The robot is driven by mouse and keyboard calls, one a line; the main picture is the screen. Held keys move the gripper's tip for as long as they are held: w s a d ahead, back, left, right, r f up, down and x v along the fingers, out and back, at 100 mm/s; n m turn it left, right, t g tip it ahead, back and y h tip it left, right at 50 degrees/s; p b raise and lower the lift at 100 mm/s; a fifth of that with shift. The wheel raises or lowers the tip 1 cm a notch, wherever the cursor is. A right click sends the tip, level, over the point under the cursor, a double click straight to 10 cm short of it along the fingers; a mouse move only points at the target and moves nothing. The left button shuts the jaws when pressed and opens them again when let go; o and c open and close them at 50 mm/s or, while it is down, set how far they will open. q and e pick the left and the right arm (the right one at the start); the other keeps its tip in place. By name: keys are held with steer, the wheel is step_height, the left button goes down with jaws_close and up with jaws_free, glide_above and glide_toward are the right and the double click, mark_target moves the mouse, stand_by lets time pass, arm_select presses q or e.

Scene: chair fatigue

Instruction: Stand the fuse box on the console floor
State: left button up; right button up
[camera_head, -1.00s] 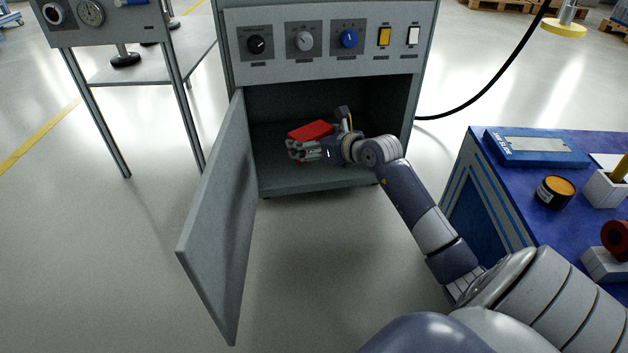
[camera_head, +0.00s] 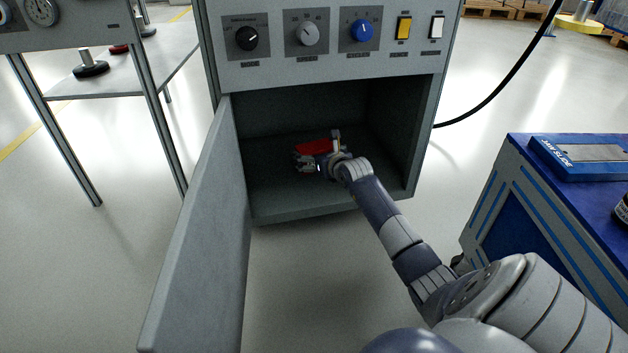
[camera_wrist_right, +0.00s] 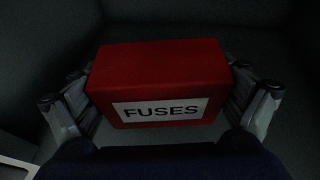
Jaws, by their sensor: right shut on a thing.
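The fuse box is a red block with a white FUSES label (camera_wrist_right: 160,72). It also shows in the head view (camera_head: 315,148), inside the open lower compartment of the grey console (camera_head: 300,80). My right gripper (camera_head: 303,163) is inside that compartment, shut on the box. In the right wrist view its fingers flank the box on the left and right sides. The console floor (camera_head: 285,203) is in shadow; I cannot tell whether the box touches it. My left gripper is not in view.
The console's grey door (camera_head: 200,240) hangs open at the left of the compartment. A blue-topped cabinet (camera_head: 520,195) with a blue case (camera_head: 585,158) stands at the right. A grey side table (camera_head: 130,85) is at the left. A black cable (camera_head: 500,85) runs behind.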

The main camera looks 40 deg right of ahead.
step_height(320, 180, down, 8)
steer(key=b, duration=0.5)
steer(key=shift+r, duration=0.2)
steer(key=shift+f, duration=0.1)
steer(key=o, duration=0.9)
steer(key=shift+f, duration=0.1)
steer(key=shift+o, duration=0.2)
